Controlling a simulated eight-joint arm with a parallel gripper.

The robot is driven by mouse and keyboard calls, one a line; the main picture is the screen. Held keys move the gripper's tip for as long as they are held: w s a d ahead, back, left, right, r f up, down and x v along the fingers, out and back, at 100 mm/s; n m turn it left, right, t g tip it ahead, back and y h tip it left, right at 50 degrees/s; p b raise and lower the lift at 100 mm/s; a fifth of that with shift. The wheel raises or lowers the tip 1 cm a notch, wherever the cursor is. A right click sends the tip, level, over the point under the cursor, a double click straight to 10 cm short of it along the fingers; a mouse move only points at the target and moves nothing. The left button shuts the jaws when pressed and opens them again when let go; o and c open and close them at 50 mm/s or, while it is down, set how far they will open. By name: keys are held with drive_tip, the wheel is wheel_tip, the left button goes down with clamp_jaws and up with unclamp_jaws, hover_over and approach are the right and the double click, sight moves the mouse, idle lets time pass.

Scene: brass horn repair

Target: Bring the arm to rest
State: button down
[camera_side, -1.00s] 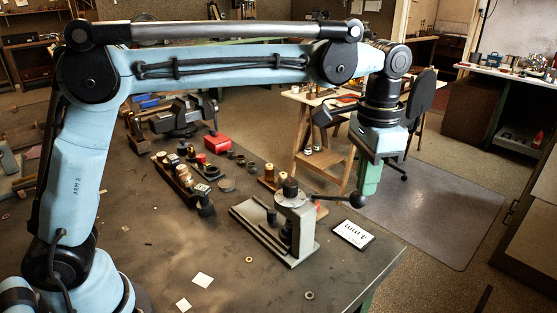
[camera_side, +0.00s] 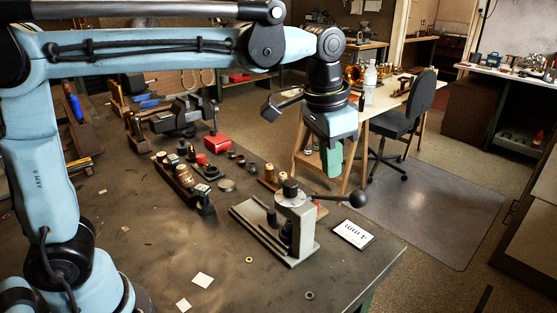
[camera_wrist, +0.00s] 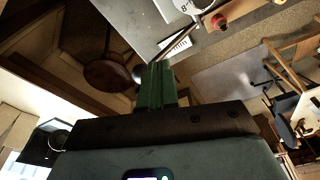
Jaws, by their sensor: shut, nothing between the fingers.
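My gripper (camera_side: 331,158) hangs high in the air, pointing down, above and behind the lever press (camera_side: 291,222) in the side view. Its green fingers are shut together with nothing between them. In the wrist view the green fingers of my gripper (camera_wrist: 157,84) reach up from the dark mount, with no held object showing. The gripper is apart from the bench (camera_side: 215,268) and everything on it.
On the bench stand a dark vise (camera_side: 182,116), a red box (camera_side: 217,143), a wooden rack of small parts (camera_side: 178,178) and a white "4 mm" card (camera_side: 353,234). Behind are a black chair (camera_side: 412,108) and a wooden table (camera_side: 385,92). The bench's front middle is mostly clear.

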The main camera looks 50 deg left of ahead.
drive_tip(key=s+a+f+n+t, duration=0.4)
drive_tip(key=s+a+f, duration=0.3)
drive_tip(key=s+a, duration=0.4)
drive_tip(key=shift+s+a+f+t+y, duration=0.2)
drive_tip(key=shift+a+f+t+y, duration=0.15)
drive_tip(key=shift+t, duration=0.25)
